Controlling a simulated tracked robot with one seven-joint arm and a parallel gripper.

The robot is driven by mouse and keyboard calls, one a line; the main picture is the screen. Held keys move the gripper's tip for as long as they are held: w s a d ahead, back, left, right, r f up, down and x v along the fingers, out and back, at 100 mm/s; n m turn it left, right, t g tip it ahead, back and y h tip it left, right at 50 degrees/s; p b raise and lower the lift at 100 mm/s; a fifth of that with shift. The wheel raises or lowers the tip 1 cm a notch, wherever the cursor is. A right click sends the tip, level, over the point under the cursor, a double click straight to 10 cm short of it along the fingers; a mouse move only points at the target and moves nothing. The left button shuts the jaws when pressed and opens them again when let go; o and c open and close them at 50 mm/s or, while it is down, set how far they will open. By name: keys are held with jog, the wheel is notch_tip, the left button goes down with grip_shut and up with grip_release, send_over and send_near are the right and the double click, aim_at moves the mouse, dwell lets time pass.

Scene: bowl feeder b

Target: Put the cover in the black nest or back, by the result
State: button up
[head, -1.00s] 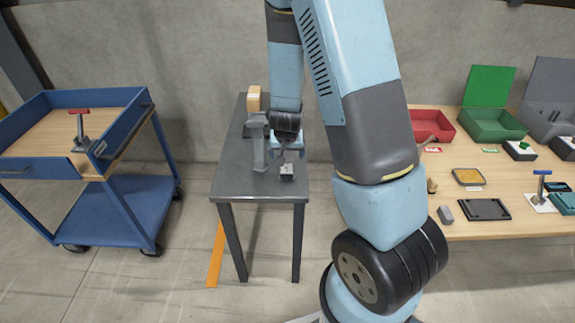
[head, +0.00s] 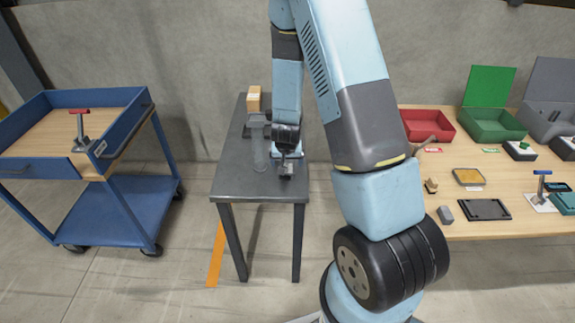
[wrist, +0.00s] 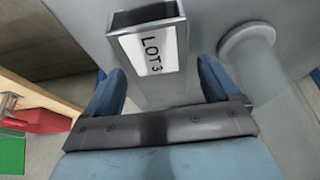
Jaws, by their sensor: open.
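My gripper (head: 287,154) points down over the right part of the small dark metal table (head: 235,184). A small grey box (head: 286,170) stands directly under it. In the wrist view, my open gripper (wrist: 155,74) has its blue fingers on either side of a grey metal box (wrist: 176,87) with a white "LOT 3" label and a dark hollow top. I cannot tell whether the fingers touch it. I cannot tell which piece is the cover.
A grey upright post (head: 260,146) stands just left of my gripper, with a tan box (head: 253,97) behind. A blue cart (head: 123,192) with a red-handled clamp (head: 80,125) is at left. Red (head: 443,133) and green (head: 484,134) bins stand on the right table.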

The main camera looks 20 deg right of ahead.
jog(key=shift+c, duration=0.3)
jog(key=c, duration=1.5)
jog(key=shift+o, duration=0.2)
jog(key=shift+r, duration=0.1)
